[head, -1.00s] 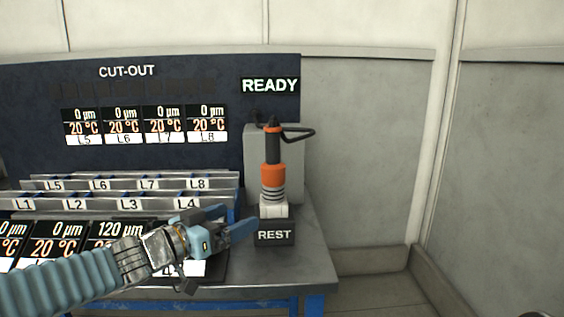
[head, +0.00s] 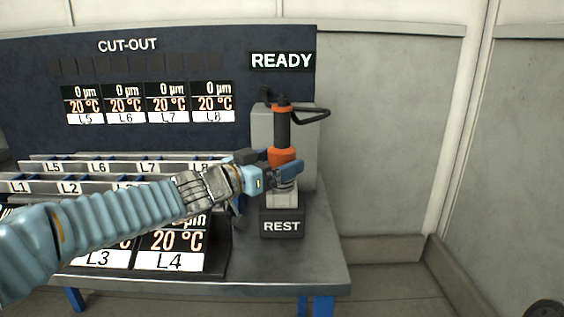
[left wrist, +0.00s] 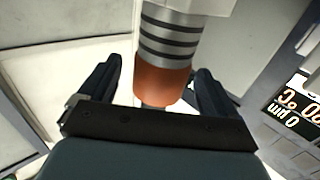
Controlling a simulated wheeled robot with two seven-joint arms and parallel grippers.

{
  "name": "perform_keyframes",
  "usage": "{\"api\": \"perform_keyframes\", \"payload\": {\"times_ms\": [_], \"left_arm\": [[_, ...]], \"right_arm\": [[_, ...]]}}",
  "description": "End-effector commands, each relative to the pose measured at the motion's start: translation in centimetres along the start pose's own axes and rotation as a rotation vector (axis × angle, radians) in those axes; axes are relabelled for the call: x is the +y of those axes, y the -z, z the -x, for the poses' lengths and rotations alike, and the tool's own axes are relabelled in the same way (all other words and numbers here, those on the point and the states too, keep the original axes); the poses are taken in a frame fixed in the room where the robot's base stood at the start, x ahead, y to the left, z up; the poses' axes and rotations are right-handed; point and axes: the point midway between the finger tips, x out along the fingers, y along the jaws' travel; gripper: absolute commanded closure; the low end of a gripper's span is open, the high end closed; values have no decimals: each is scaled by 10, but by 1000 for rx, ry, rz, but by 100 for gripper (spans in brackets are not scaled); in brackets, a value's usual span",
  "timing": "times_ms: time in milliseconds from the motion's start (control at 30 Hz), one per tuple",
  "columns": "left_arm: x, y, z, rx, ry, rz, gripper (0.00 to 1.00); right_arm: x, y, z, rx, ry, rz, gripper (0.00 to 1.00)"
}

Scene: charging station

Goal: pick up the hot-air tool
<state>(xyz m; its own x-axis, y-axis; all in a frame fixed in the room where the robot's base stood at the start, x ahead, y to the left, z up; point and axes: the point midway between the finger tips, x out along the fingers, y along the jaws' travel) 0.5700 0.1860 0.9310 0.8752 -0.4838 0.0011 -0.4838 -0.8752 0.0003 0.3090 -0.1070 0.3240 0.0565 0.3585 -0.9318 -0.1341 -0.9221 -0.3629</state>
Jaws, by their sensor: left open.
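The hot-air tool (head: 282,133) stands upright in the rest (head: 282,224) at the right end of the bench, with a black handle, an orange band and a ribbed grey lower part. My left gripper (head: 268,168) is open at the height of the orange band, which it partly hides. In the left wrist view the tool's orange band and ribbed part (left wrist: 168,45) lie between the two spread fingers of my left gripper (left wrist: 155,90). I cannot tell whether either finger touches the tool. My right gripper is not in view.
A grey box (head: 308,150) stands behind the tool, with a black cable loop (head: 313,114) at the tool's top. Labelled slot racks (head: 130,165) and display panels lie to the left. The bench's right front corner (head: 325,275) is clear.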

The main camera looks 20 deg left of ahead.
Motion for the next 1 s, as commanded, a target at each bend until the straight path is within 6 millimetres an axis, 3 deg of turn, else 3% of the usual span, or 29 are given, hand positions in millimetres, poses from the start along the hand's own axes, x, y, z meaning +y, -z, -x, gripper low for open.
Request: {"api": "perform_keyframes", "payload": {"times_ms": [200, 467, 1000], "left_arm": [[0, -2, -33, -1, -2, 1, 8], [-1, -1, -37, 0, 0, 0, 8], [-1, 0, -37, 2, -1, -1, 86]], "right_arm": [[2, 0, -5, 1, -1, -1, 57], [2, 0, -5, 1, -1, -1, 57], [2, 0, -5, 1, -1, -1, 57]]}}
